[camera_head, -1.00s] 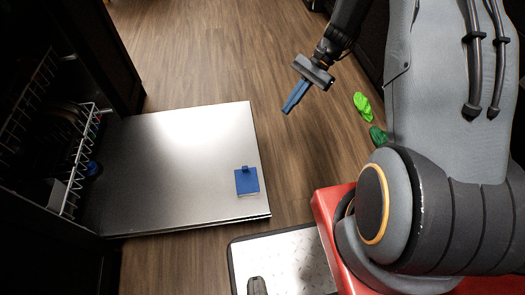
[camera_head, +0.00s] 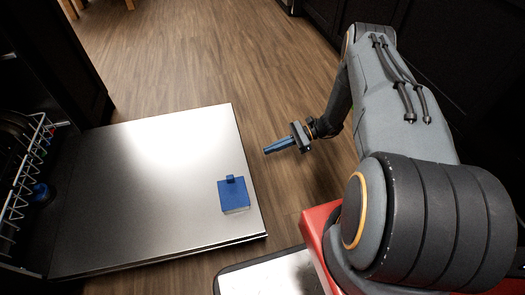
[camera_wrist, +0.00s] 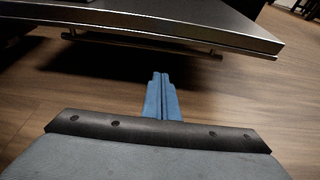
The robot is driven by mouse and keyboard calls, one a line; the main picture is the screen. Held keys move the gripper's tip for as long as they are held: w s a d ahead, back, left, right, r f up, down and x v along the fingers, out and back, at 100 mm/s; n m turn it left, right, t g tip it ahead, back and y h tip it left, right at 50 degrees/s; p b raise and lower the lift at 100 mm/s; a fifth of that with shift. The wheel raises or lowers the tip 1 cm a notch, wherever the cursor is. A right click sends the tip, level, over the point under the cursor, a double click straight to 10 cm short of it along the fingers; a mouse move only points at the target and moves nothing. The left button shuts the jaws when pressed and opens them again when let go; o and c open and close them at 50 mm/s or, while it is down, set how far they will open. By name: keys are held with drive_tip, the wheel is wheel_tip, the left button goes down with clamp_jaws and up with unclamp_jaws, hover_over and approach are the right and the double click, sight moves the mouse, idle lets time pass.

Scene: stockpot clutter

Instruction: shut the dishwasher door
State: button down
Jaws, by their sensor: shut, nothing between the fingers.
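The dishwasher door (camera_head: 150,165) lies folded down flat, its bare steel inner face up, in the head view. A blue box-like piece (camera_head: 233,195) sits on it near its outer right edge. In the wrist view the door's edge (camera_wrist: 170,22) spans the top, with a bar-like handle (camera_wrist: 140,44) under it. My gripper (camera_head: 266,150) is to the right of the door's outer edge, pointing left toward it, apart from it. Its blue fingers (camera_wrist: 161,92) are closed together and empty, below and short of the door edge in the wrist view.
A wire dish rack (camera_head: 25,165) shows inside the dishwasher at the left. Bare wooden floor (camera_head: 210,55) lies beyond the door and under my gripper. Dark cabinets (camera_head: 330,20) stand at the back right.

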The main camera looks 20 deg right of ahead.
drive_tip(key=b+x, duration=0.2)
drive_tip(key=x, duration=0.6)
drive_tip(key=shift+a+f, duration=0.1)
drive_tip(key=shift+a+r+b, duration=0.15)
drive_tip(key=shift+r+b, duration=0.25)
drive_tip(key=shift+r, duration=0.6)
drive_tip(key=shift+a+r+b, duration=0.15)
drive_tip(key=shift+r+b, duration=0.2)
drive_tip(key=shift+r, duration=0.6)
